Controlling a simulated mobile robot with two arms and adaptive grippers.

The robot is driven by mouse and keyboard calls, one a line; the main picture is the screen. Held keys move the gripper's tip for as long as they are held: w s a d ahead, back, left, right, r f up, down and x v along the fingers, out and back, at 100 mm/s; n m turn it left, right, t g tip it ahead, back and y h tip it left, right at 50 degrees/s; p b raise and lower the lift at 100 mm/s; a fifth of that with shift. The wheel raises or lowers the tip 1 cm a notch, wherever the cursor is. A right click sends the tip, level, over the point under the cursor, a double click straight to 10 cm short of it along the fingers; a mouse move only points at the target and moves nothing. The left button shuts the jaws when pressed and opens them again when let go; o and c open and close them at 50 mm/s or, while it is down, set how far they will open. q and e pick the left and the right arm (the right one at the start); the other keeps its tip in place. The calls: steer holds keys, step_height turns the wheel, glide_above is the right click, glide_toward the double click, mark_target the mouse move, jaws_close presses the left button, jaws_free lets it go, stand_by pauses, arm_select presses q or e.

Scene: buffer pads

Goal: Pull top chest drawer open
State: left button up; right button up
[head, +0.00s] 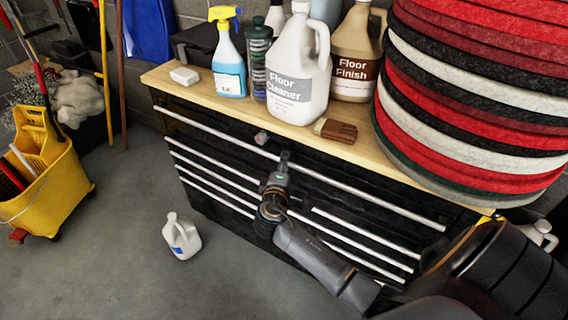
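The black chest (205,187) has a wooden top (250,118) and several drawers with long silver handle bars. The top drawer's handle (370,193) runs along the upper front, and this drawer looks shut or nearly so. My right gripper (284,157) reaches in from the lower right, its tip overlapping the middle of the top handle. I cannot tell whether its fingers close around the bar or are only in front of it. The gripper and wrist hide the middle of the lower drawers. My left gripper is not in view.
On the top stand a floor cleaner jug (298,75), a floor finish jug (355,60), a blue spray bottle (228,65) and stacked pads (470,90). A white jug (181,236) stands on the floor before the chest. A yellow mop bucket (50,175) stands left.

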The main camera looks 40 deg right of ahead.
steer(key=shift+w+d, duration=0.1)
steer(key=shift+w, duration=0.05)
steer(key=shift+c, duration=0.2)
jaws_close()
steer(key=shift+f, duration=0.1)
